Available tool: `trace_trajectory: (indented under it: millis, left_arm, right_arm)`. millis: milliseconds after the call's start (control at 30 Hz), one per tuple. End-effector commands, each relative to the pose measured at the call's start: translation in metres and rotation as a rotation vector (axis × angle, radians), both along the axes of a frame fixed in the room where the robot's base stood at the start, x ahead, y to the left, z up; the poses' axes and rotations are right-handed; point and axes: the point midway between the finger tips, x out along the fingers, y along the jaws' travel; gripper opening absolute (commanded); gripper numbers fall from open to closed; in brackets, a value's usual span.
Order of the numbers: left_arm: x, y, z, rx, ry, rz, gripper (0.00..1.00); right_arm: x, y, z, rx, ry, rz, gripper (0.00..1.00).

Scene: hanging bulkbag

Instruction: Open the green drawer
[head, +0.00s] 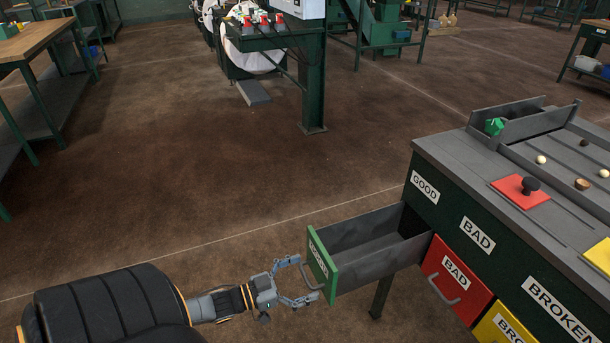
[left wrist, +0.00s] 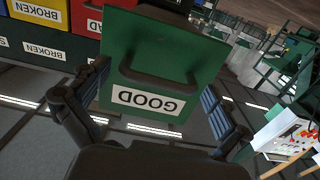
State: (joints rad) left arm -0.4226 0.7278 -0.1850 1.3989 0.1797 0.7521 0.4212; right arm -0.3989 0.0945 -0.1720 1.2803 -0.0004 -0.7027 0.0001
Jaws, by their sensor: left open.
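The green drawer (head: 323,266) stands pulled well out of the dark cabinet, and its grey inside (head: 375,250) looks empty. Its front bears a white label and a dark handle (head: 311,277). My left gripper (head: 303,280) is open in front of the drawer front, its fingers spread to either side of the handle. In the left wrist view the green front (left wrist: 158,45) fills the middle, with the GOOD label upside down. The handle (left wrist: 160,72) lies between the open fingers of my left gripper (left wrist: 150,108), not gripped. My right gripper is not in view.
A red drawer (head: 455,275) marked BAD and a yellow drawer (head: 503,325) sit shut in the cabinet (head: 475,228). Small parts lie on the cabinet top. A wooden workbench (head: 32,38) stands at the upper left. The brown floor (head: 200,170) beyond the drawer is clear.

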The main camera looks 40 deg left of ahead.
Motion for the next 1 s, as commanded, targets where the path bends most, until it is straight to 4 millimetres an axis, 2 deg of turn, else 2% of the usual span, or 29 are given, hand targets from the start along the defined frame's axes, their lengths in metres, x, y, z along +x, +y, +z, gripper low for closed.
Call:
trace_trajectory:
  millis: [167,267,500,700,833,1000]
  left_arm:
    - [-0.006,0.002,0.0,0.0,0.001,0.0,1.0]
    - [-0.019,0.007,-0.001,0.002,0.004,0.0,1.0]
    - [-0.067,0.027,-0.001,0.002,0.006,0.001,1.0]
    - [-0.098,0.041,-0.001,0.001,0.002,0.001,1.0]
    - [-0.108,0.045,0.0,0.0,0.001,0.0,1.0]
    - [-0.112,0.046,0.0,0.0,0.0,0.0,1.0]
  right_arm:
    - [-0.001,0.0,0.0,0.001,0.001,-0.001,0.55]
    - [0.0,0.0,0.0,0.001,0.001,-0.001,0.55]
    - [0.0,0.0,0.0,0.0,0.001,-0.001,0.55]
    - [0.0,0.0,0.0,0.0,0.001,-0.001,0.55]
    - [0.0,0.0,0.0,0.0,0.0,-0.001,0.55]
    - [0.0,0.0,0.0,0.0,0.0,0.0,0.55]
